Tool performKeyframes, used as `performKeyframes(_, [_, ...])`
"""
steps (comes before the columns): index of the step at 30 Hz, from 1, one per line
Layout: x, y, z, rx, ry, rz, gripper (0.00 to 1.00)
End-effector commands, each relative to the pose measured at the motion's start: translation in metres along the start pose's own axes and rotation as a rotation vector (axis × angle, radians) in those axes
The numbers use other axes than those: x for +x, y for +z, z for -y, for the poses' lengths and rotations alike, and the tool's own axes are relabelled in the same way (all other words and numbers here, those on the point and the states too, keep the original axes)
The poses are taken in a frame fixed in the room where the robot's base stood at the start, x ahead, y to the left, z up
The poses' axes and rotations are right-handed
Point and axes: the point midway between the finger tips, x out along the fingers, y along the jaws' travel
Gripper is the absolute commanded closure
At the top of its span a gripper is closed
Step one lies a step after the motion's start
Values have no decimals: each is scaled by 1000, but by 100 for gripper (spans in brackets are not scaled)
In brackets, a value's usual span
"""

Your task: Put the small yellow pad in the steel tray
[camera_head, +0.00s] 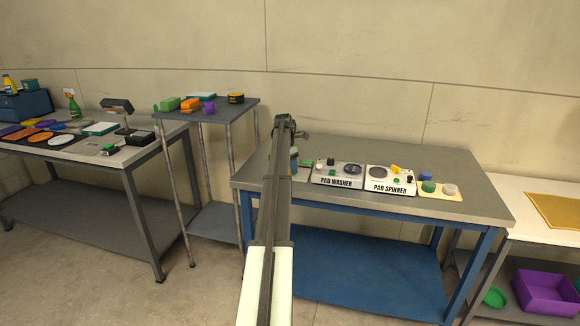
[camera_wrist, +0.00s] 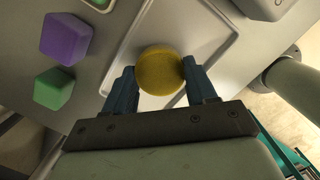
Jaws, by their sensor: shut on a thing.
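My gripper (camera_wrist: 158,78) is shut on the small yellow pad (camera_wrist: 160,67), a round, rough-textured disc between its two blue fingers in the wrist view. The light grey steel tray (camera_wrist: 212,35), with a raised rim, lies behind and below the pad in that view. The pad overlaps the tray's floor; whether it touches it I cannot tell. In the head view my arm rises in front of the left end of the blue-framed table, and the pad and tray cannot be made out there.
In the wrist view a purple block (camera_wrist: 66,38) and a green block (camera_wrist: 54,88) lie left of the tray.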

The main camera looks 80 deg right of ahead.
Motion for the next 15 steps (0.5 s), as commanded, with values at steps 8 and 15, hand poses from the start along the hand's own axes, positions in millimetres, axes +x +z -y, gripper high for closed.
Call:
performKeyframes(8, [2,0,0,0,0,0,72])
performKeyframes(15, [2,0,0,0,0,0,26])
